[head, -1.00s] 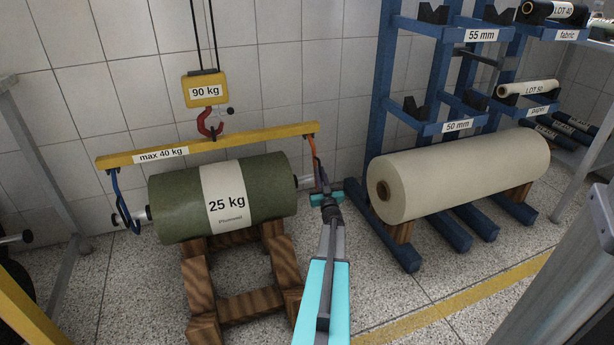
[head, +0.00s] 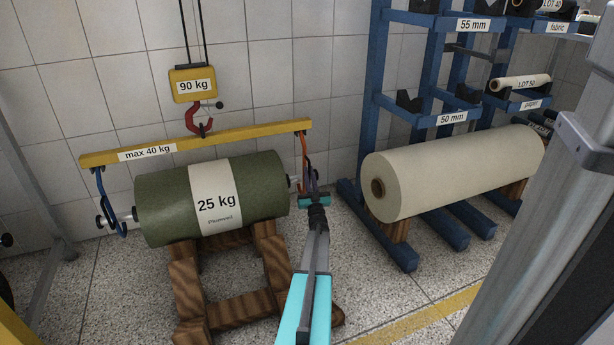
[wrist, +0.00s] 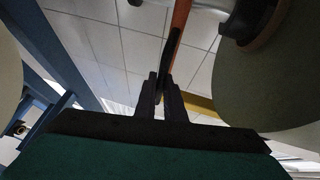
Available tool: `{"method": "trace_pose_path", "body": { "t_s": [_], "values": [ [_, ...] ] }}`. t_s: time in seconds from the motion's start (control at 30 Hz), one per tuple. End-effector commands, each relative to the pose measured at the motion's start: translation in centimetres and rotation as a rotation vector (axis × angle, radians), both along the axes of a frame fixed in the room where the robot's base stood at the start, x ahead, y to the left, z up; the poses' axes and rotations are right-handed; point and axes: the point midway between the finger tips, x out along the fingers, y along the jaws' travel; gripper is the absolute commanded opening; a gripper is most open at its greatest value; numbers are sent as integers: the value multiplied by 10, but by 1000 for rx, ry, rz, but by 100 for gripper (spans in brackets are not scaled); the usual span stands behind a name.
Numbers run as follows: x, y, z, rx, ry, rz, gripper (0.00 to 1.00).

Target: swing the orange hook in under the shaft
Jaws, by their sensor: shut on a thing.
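The orange hook (head: 304,150) hangs from the right end of the yellow beam (head: 230,134), beside the right shaft end (head: 293,182) of the green 25 kg roll (head: 258,187). My gripper (head: 315,198) is shut on the hook's lower part; the wrist view shows the orange strip (wrist: 179,22) running down to the fingers (wrist: 166,90). The pale metal shaft (wrist: 208,4) is close by at the top of that view. The hook's tip is hidden, so I cannot tell whether it is under the shaft. The blue hook (head: 101,195) hangs at the left shaft end (head: 122,216).
The roll lies on a wooden cradle (head: 274,262). A red crane hook (head: 194,120) under a 90 kg block (head: 193,85) holds the beam. A cream roll (head: 445,172) and blue rack (head: 374,100) stand right. A grey post (head: 540,260) fills the near right.

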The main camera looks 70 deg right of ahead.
Motion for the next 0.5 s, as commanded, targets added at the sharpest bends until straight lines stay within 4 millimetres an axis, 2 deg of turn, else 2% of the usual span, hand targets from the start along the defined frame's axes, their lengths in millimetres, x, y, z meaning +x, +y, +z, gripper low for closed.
{"method": "trace_pose_path", "body": {
  "t_s": [0.33,0.37,0.4,0.47,0.5],
  "values": [
    [-5,-7,-1,5,0,-8,0],
    [-5,-7,-1,5,0,-8,13],
    [-6,-8,-1,4,0,-8,19],
    [-6,-7,-1,3,0,-8,28],
    [-6,-7,-1,3,0,-8,28]
  ]
}}
